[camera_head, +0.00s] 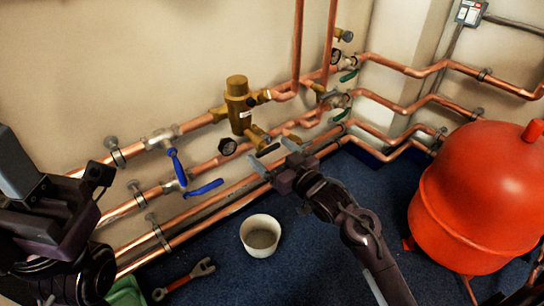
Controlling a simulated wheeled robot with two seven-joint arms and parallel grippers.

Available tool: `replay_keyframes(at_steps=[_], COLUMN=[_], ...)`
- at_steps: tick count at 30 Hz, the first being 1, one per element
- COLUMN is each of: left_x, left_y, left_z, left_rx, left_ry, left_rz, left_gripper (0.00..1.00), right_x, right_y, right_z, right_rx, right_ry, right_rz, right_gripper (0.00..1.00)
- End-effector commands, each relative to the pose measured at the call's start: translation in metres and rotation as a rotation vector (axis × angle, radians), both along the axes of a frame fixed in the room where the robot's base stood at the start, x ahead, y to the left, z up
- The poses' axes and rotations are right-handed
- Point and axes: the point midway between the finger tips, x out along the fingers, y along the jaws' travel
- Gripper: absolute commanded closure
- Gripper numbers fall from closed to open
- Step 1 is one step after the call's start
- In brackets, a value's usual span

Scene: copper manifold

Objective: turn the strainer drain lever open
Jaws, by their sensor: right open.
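The brass valve assembly (238,105) with a tall cap stands in the copper pipework at the wall. A brass branch (257,136) angles down from it, and I take this for the strainer. A small dark lever (267,150) shows at its lower end, probably the drain lever. My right gripper (273,159) is open, its pale fingers pointing up-left at this lever. The lever appears between the fingertips; I cannot tell whether they touch it. My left gripper (98,178) is at the left, dark and partly merged with its arm; its jaws are unclear.
Two blue levers (205,188) sit on the left pipes, and green levers (348,76) on the right ones. A round gauge (228,146) is beside the strainer. A white bucket (261,236) and a red-handled tool (184,280) are on the blue floor. A red tank (481,195) stands right.

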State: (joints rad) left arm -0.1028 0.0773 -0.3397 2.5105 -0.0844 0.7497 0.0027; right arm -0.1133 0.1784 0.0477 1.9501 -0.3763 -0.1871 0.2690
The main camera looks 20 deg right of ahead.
Motion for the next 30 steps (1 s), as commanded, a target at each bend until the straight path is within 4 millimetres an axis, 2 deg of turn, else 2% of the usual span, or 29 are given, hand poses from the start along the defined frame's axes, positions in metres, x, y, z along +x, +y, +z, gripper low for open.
replay_keyframes(at_steps=[10,20,30], left_x=[-0.0005,-0.0007,-0.0008], left_y=[-0.0004,-0.0003,0.0002], left_z=[0.0014,0.0014,0.0054], left_rx=[0.000,0.001,-0.002], left_ry=[-0.005,-0.006,-0.004], left_rz=[0.000,0.000,-0.001], left_gripper=[0.64,0.64,0.64], right_x=[0.0040,0.0037,0.0036], right_y=[0.0017,0.0015,0.0011], right_z=[0.0002,0.0001,0.0016], right_rx=[0.000,0.000,-0.048], right_ry=[0.001,0.001,-0.016], right_rz=[0.000,0.000,0.000], right_gripper=[0.16,0.59,0.59])
